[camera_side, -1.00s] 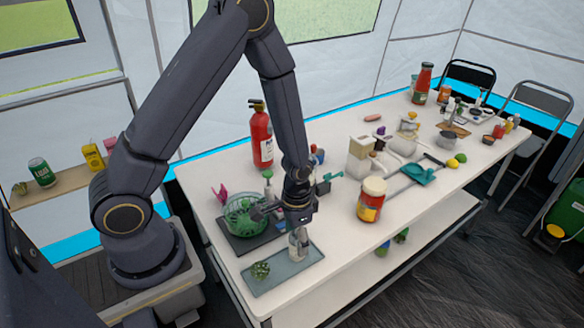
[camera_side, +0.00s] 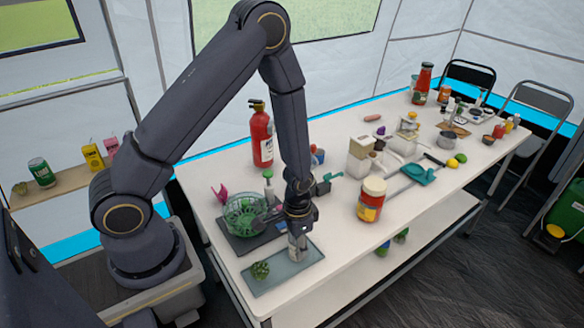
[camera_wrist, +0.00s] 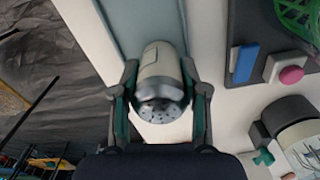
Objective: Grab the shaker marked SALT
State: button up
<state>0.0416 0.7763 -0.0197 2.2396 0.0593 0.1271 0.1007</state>
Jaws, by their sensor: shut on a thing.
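The shaker (camera_wrist: 160,75) has a pale body and a metal cap with several holes, seen in the wrist view between my gripper's two fingers. My gripper (camera_wrist: 160,100) is shut on it, one finger against each side. I cannot read any marking on it. In the side view my gripper (camera_side: 299,232) points down over the grey tray (camera_side: 283,276), with the shaker (camera_side: 297,249) upright beneath it. I cannot tell whether the shaker's base touches the tray.
A green wire basket (camera_side: 243,216) on a dark board stands just behind. A red fire extinguisher (camera_side: 262,138) stands further back.

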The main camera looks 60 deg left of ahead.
jog(key=shift+c, duration=0.9)
